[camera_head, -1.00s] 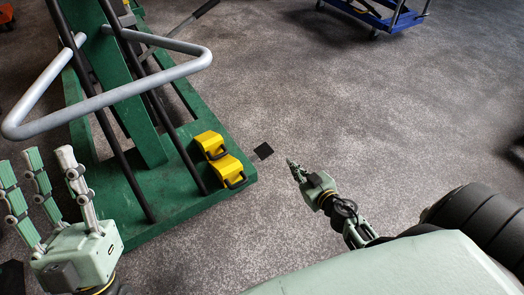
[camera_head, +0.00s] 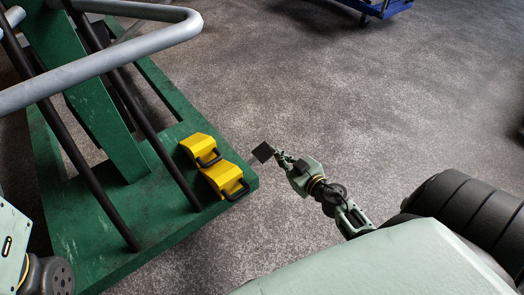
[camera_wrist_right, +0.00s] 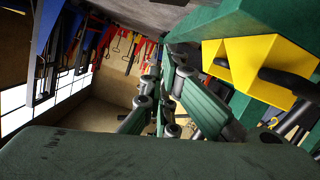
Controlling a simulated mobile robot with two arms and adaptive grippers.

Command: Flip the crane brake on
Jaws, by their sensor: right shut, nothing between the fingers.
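The crane (camera_head: 130,195) has a green base with black struts and a grey handle bar, at the left of the head view. Two yellow brake pieces (camera_head: 203,146) (camera_head: 224,175) with black handles sit on its near right corner. My right gripper (camera_head: 282,157) is shut and empty, to the right of the yellow pieces and apart from them. In the right wrist view its fingers (camera_wrist_right: 168,105) are at the middle, with a yellow piece (camera_wrist_right: 262,62) and its black handle at upper right. Only the body of my left gripper (camera_head: 10,240) shows at the left edge; its fingers are hidden.
A small black square (camera_head: 263,152) shows by the right fingertips; I cannot tell what it is. A blue cart (camera_head: 375,8) stands at the top right. The grey floor right of the crane is mostly clear. Hanging tools (camera_wrist_right: 120,40) show in the wrist view.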

